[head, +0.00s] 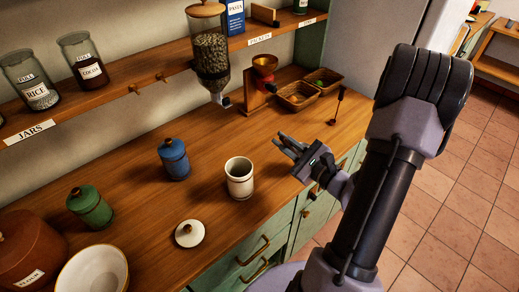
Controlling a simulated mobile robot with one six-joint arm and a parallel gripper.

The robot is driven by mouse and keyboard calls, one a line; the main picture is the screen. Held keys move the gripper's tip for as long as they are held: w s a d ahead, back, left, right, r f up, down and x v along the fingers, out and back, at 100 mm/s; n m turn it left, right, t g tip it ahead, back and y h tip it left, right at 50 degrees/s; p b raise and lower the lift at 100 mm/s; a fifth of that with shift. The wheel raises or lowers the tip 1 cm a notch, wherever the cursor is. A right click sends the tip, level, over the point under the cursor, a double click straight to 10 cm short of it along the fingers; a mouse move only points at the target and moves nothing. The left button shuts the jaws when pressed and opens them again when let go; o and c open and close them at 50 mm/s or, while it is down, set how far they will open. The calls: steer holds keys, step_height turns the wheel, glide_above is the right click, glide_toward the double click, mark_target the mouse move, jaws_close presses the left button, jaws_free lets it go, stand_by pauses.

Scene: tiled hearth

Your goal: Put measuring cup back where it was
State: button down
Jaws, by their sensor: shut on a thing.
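My gripper (289,144) is above the front part of the wooden counter, right of the open cream canister (240,180). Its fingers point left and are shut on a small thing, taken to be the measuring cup. That thing is almost wholly hidden by the fingers, so its shape and tilt cannot be made out. No other measuring cup shows clearly. The canister stands upright, apart from the gripper. Its white lid (189,233) lies on the counter in front and to the left.
A blue lidded jar (174,158) and a green one (90,207) stand left. A glass dispenser (211,52), wooden grinder (262,82), baskets (297,96) and a thin dark upright object (339,103) are behind. A white bowl (92,275) sits front left. Counter around the canister is clear.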

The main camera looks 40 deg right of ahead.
steer(key=w+a+f+b, duration=0.1)
steer(key=w+f+b, duration=0.2)
steer(key=w, duration=0.6)
steer(key=shift+w+a+f, duration=0.35)
steer(key=shift+w+f, duration=0.05)
steer(key=shift+f, duration=0.45)
steer(key=c, duration=1.4)
jaws_free()
steer(key=shift+c, duration=0.2)
